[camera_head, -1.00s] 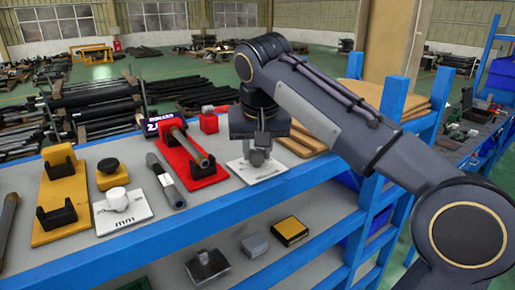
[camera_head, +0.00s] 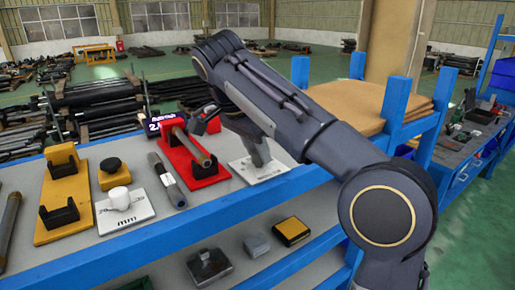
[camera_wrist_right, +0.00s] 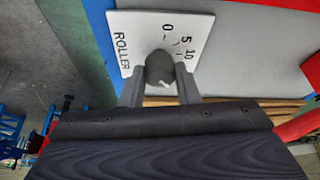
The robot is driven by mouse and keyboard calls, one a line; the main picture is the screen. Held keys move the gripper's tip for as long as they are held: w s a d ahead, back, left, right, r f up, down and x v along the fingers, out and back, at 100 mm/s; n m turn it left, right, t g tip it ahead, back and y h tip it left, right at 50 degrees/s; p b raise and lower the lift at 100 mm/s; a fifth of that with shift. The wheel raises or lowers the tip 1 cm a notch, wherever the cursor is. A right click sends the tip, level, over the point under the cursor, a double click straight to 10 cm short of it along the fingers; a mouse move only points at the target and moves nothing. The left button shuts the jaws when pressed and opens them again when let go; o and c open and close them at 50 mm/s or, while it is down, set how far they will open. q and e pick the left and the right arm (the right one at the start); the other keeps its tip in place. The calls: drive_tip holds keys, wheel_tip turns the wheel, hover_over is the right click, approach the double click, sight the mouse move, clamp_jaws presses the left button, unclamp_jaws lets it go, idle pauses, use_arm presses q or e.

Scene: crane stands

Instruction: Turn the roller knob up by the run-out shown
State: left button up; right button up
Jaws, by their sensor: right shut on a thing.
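The roller plate (camera_head: 262,173) is a white card on the blue-edged shelf, right of the red stand. In the right wrist view the plate (camera_wrist_right: 129,58) reads ROLLER, with marks 0, 5 and 10. The dark grey roller knob (camera_wrist_right: 159,67) sits between the fingers of my right gripper (camera_wrist_right: 160,88), which is shut on it. A small white mark shows on the knob. In the head view my right gripper (camera_head: 258,152) is over the plate, and the knob is hidden. A dark display (camera_head: 167,121) behind the red stand shows a partly hidden reading starting with 2.
The red stand (camera_head: 207,181) carries a grey bar (camera_head: 193,146) just left of my gripper. Left of it are a dark rod (camera_head: 167,181), a white mm plate with a white knob (camera_head: 119,198), and a yellow stand (camera_head: 48,222). Brown boards (camera_head: 350,108) lie behind my arm.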

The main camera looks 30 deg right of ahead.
drive_tip(key=shift+w+a+m+g, duration=0.1)
drive_tip(key=shift+m+g, duration=0.35)
drive_tip(key=shift+m, duration=0.65)
drive_tip(key=shift+w+m+g, duration=0.1)
drive_tip(key=shift+m+g, duration=0.35)
drive_tip(key=shift+m, duration=1.15)
drive_tip(key=o, duration=1)
drive_tip(key=shift+c, duration=0.2)
drive_tip(key=shift+s+n, duration=0.1)
drive_tip(key=shift+n, duration=0.7)
